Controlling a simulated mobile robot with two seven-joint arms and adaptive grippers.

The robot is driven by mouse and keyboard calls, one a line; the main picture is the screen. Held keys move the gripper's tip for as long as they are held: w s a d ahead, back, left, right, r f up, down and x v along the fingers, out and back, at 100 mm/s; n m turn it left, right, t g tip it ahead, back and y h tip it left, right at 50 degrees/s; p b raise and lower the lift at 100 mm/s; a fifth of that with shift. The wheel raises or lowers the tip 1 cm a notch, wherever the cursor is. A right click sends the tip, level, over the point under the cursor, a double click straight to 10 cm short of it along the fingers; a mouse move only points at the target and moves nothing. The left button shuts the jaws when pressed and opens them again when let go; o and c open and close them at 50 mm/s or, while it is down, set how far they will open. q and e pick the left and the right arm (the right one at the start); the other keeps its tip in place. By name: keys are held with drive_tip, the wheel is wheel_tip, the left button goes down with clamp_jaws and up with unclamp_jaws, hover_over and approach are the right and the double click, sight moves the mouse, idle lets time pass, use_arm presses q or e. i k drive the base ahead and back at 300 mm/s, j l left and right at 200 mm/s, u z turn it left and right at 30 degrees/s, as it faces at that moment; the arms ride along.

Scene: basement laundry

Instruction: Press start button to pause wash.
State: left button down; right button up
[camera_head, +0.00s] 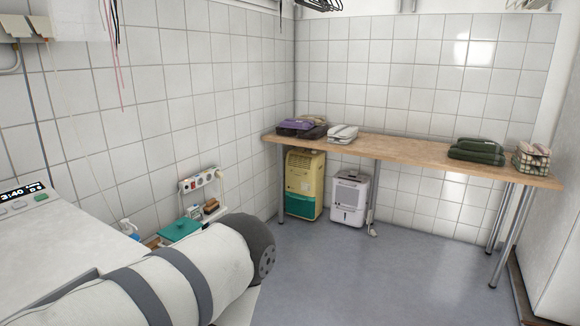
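A white washing machine (60,245) stands at the left edge, partly cut off by the frame. Its lit display (22,192) reads 3:40. A green button (41,197) sits on the panel below the display, with grey buttons (10,207) to its left. I cannot read any label on the green button. A white arm link of mine with grey bands crosses the lower left, in front of part of the machine. Neither of my grippers shows in the view.
Beyond my arm, a teal-lidded box (180,229) and a power strip (201,179) are by the tiled wall. A wooden table (405,150) runs along the back, above a yellow appliance (304,170) and a white dehumidifier (348,200). The grey floor (380,275) is open.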

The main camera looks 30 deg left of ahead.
sight(42, 197)
drive_tip(key=i+u, duration=0.8)
drive_tip(key=u, duration=0.15)
drive_tip(key=i+l+u, duration=0.25)
drive_tip(key=i+u, duration=0.2)
drive_tip(key=i+l+u, duration=0.25)
drive_tip(key=u, duration=0.25)
drive_tip(key=i+l+u, duration=0.1)
drive_tip(key=i+u, duration=0.15)
drive_tip(key=u, duration=0.2)
drive_tip(key=i+l+u, duration=0.15)
drive_tip(key=u, duration=0.3)
drive_tip(key=i+l+u, duration=0.3)
drive_tip(key=u, duration=0.15)
drive_tip(key=i+l+u, duration=0.15)
drive_tip(key=l+u, duration=0.3)
drive_tip(key=j, duration=0.1)
